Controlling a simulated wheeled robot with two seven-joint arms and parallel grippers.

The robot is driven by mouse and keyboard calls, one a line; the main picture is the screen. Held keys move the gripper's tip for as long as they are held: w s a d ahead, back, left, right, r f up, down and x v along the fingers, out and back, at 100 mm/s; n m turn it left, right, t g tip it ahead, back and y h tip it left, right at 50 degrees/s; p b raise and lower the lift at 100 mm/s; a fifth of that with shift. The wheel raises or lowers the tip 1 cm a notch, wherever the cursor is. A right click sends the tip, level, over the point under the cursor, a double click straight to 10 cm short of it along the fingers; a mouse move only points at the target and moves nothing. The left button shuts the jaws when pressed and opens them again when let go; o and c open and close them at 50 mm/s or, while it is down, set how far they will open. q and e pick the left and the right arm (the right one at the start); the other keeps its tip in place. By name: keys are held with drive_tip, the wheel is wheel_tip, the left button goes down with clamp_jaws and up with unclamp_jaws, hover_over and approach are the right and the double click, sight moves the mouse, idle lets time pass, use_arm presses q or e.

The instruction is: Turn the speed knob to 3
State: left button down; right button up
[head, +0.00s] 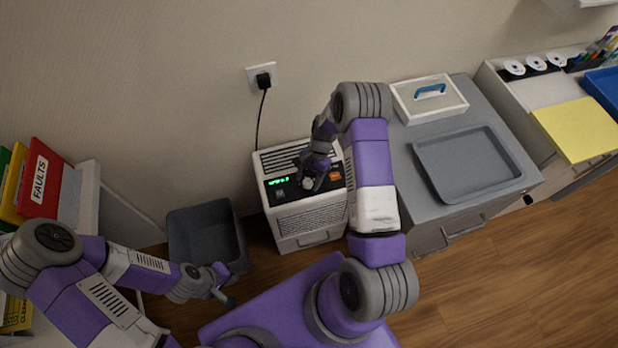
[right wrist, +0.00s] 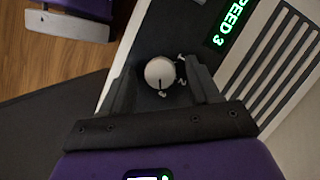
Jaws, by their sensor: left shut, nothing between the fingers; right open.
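The speed knob (right wrist: 160,72) is a white round dial with a dark pointer line, on the dark panel of a white machine (head: 312,222). In the right wrist view the green display (right wrist: 230,20) reads "PEED 3", its first letter cut off. The pointer line points toward a small mark at the knob's lower edge; I cannot read that mark surely. My right gripper (right wrist: 165,85) is open, with one finger on each side of the knob; contact is unclear. In the head view it hides part of the panel. My left gripper (head: 226,299) is shut and empty, low at left.
A grey bin (head: 205,238) stands left of the machine. A grey cabinet at right carries a grey tray (head: 507,185) and a white box with a blue handle (head: 432,112). A black cord runs up to a wall socket (head: 262,78). A shelf with binders (head: 40,182) is at left.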

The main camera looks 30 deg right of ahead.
drive_tip(key=shift+r, duration=0.1)
drive_tip(key=p+v, duration=0.2)
drive_tip(key=v, duration=0.5)
drive_tip(key=shift+d+r, duration=0.15)
drive_tip(key=shift+r, duration=0.05)
